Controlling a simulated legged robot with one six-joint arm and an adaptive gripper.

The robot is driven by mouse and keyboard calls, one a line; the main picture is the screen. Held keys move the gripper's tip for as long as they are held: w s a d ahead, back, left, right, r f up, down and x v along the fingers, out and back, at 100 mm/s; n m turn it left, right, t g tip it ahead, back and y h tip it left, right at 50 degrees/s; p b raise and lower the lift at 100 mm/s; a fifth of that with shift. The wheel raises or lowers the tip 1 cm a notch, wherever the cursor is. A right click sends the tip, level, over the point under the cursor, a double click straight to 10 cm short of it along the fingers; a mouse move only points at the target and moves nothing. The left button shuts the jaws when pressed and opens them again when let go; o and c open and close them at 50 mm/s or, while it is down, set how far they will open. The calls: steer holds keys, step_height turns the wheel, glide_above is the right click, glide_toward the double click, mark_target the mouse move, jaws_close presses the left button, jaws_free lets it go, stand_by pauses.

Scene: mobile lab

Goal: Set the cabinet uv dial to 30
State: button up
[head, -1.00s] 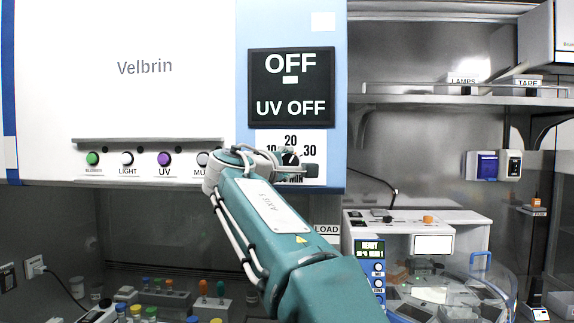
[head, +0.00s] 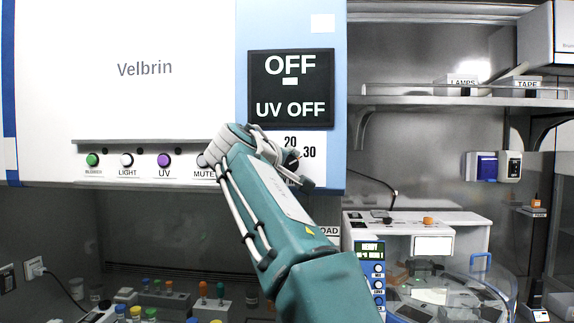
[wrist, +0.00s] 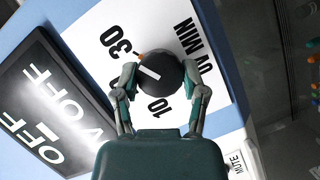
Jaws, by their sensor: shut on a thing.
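The UV dial is a round black knob (wrist: 158,78) with a white line, on a white scale plate (wrist: 85,38) with 10, 20, 30 and UV MIN. In the wrist view the fingers of my gripper (wrist: 163,88) sit on opposite sides of the knob, shut on it. The white line lies on the knob's scale side; its exact reading is unclear. A small orange mark shows at the knob's edge toward the 30. In the head view my gripper (head: 291,165) partly covers the dial and the 10. The cabinet display (head: 291,88) reads OFF and UV OFF.
A row of buttons, BLOWER (head: 92,160), LIGHT (head: 127,160), UV (head: 164,160) and MUTE (head: 204,160), lies left of the dial. Capped tubes (head: 150,308) stand below. A device with a round clear cover (head: 480,297) is at the lower right.

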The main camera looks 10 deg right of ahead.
steer(key=shift+w+f, duration=0.15)
steer(key=shift+f, duration=0.3)
steer(key=o, duration=1.1)
steer(key=shift+o, duration=0.2)
steer(key=shift+r, duration=0.15)
steer(key=shift+a+r, duration=0.1)
steer(key=shift+s+a, duration=0.15)
steer(key=shift+s, duration=0.2)
steer(key=v, duration=1.1)
steer(key=shift+a, duration=0.25)
